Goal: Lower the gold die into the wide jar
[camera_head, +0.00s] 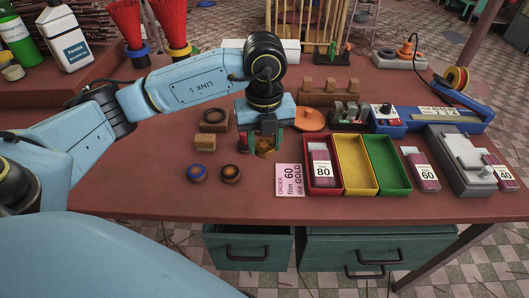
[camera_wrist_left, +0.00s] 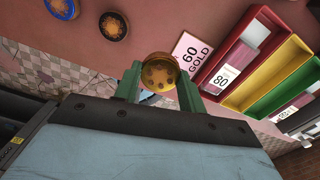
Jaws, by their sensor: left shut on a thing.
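My left gripper (camera_head: 258,143) points down over the middle of the table. In the left wrist view its green fingers (camera_wrist_left: 160,82) are shut on the gold die (camera_wrist_left: 159,72), a round gold disc with several small holes. In the head view only a gold-brown patch (camera_head: 266,152) shows by the fingertips, partly hidden by the gripper. Whether the die hangs free or touches anything below, I cannot tell. I cannot make out the wide jar for sure in either view. My right gripper is not in view.
A blue die (camera_head: 197,172) and a dark brown one (camera_head: 230,173) lie to the left. An order card (camera_head: 289,180) reads 60 and GOLD. Red, yellow (camera_head: 355,163) and green trays stand right of it. An orange disc (camera_head: 310,120) and wooden blocks (camera_head: 332,92) lie behind.

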